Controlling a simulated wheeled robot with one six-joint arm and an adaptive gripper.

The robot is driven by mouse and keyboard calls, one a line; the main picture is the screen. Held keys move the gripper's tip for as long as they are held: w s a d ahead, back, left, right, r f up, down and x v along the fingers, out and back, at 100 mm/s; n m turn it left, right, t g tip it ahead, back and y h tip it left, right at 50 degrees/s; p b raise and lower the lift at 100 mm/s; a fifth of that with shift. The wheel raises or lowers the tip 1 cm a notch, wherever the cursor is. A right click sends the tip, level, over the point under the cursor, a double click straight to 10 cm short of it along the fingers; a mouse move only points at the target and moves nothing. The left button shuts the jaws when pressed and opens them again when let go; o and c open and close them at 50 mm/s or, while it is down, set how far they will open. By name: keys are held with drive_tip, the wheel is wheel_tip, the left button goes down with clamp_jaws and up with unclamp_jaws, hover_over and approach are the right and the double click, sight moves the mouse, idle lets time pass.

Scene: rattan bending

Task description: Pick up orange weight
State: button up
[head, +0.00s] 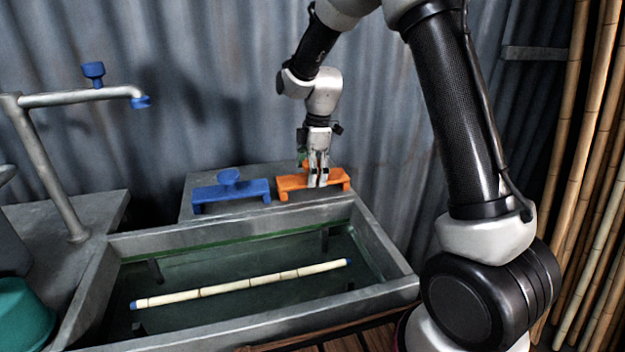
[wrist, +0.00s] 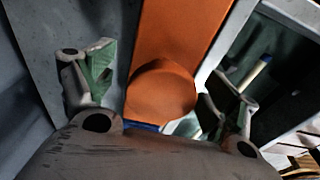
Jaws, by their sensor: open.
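The orange weight (head: 295,183) is a bench-shaped piece with a knob on top. It stands on the grey ledge behind the water trough, to the right of a similar blue weight (head: 231,190). My gripper (head: 318,184) points down at the orange weight and partly hides its knob in the head view. In the wrist view the round orange knob (wrist: 161,92) lies between the two open fingers of my gripper (wrist: 160,92), with the orange bar (wrist: 182,30) running away behind it. Whether the fingers touch the knob cannot be told.
A grey trough (head: 392,262) of dark water holds a pale rattan pole (head: 240,285) with blue ends. Corrugated metal wall rises close behind the ledge; bamboo poles (head: 585,170) stand at right.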

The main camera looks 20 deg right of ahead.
drive_tip(key=shift+f, duration=0.65)
drive_tip(key=c, duration=1.8)
wheel_tip(320, 180, up, 10)
drive_tip(key=shift+r, duration=0.1)
